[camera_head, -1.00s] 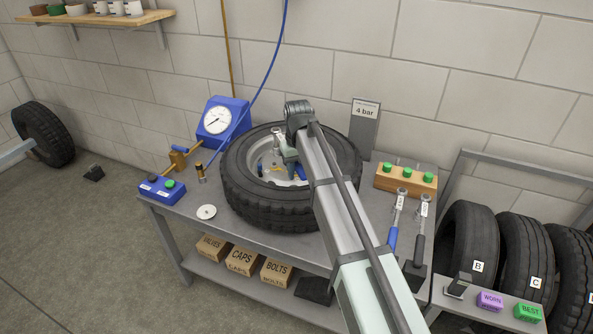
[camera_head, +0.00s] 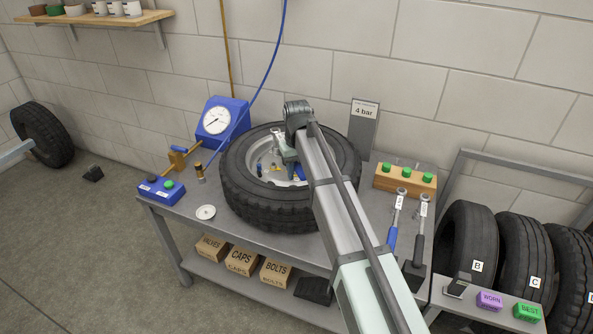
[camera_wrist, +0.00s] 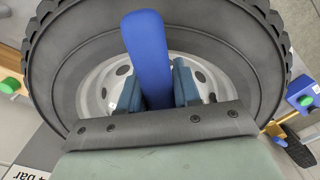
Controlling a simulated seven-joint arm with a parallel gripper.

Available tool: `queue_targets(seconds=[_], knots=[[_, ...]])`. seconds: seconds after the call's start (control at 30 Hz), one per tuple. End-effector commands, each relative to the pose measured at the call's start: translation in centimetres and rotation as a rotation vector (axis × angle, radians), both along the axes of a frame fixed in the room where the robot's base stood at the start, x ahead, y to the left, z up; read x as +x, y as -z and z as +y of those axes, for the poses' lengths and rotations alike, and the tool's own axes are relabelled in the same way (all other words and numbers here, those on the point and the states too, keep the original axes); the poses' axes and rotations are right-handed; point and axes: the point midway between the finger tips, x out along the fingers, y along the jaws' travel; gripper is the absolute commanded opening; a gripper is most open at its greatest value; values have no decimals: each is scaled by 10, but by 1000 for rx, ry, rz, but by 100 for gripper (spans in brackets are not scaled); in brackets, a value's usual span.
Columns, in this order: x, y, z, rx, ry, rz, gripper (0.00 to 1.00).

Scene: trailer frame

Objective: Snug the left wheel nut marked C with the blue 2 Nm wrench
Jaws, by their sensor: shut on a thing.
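My gripper (camera_wrist: 158,85) is shut on a blue handle (camera_wrist: 148,45) above the wheel; its fingers press on both sides of it. The handle's working end is hidden in the wrist view. The wheel, a black tyre (camera_head: 245,200) with a pale rim (camera_wrist: 100,88), lies flat on the bench. The rim has round holes, and small coloured parts (camera_head: 268,167) show in its middle in the head view. My arm covers part of the wheel. I cannot make out a nut marked C. Another blue-handled wrench (camera_head: 392,237) lies on the bench to the right.
A dark-handled wrench (camera_head: 420,240) lies beside the blue one. A wooden block with green knobs (camera_head: 404,178) stands behind them. A blue gauge (camera_head: 218,120) and blue button box (camera_head: 162,190) stand left of the wheel. Tyres lettered B (camera_head: 465,230) and C (camera_head: 525,245) stand at right.

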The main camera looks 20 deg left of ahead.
Motion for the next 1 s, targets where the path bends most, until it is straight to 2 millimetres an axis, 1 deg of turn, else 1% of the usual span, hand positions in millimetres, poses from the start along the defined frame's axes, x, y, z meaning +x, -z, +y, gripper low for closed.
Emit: queue_targets(seconds=[0.47,1.0], knots=[[0,0,0,-1,1,-1,0],[0,-5,-2,12,0,-12,0]])
